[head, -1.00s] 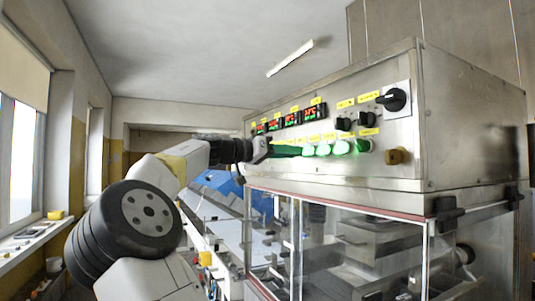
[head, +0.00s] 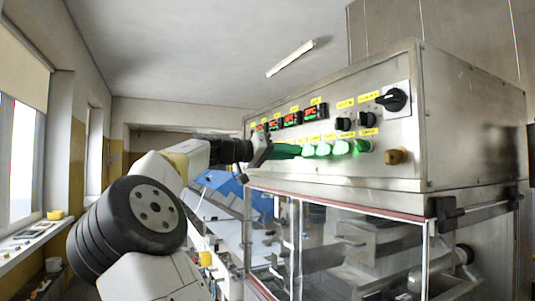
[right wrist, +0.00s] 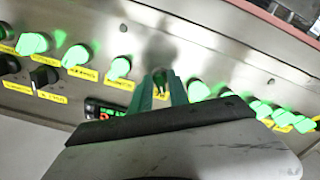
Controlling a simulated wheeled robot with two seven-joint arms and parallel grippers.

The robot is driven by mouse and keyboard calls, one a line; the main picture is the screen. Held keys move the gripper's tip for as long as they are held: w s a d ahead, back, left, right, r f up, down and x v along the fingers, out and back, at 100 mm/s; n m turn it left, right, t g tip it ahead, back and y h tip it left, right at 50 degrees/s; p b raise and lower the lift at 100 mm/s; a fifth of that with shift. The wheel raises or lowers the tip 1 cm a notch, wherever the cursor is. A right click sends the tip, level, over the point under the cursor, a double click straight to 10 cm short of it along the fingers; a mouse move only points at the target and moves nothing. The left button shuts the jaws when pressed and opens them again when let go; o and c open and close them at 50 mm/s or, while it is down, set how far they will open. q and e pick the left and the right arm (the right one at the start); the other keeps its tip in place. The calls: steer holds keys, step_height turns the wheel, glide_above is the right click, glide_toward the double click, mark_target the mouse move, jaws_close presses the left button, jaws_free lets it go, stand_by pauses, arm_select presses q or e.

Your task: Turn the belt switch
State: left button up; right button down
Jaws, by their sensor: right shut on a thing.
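The control panel (head: 350,165) of a steel machine carries a row of green-lit switches. My right gripper (head: 290,151) reaches in from the left at the far end of that row. In the right wrist view its two green fingers (right wrist: 161,88) are closed around a small switch (right wrist: 159,76) on the panel. The fingers hide most of this switch, and its yellow label is too small to read. Other green switches (right wrist: 120,67) stand on both sides of it. My left gripper is not in view.
Red digital displays (head: 292,118) sit above the switch row. Black knobs (head: 343,124), a large black rotary switch (head: 393,100) and a yellowish knob (head: 397,156) are farther right. A clear-walled enclosure (head: 340,240) lies below the panel.

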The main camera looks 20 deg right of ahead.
steer(key=c, duration=1.5)
jaws_free()
steer(key=shift+a, duration=0.1)
steer(key=a, duration=0.7)
steer(key=shift+s+a, duration=0.25)
steer(key=shift+a, duration=0.1)
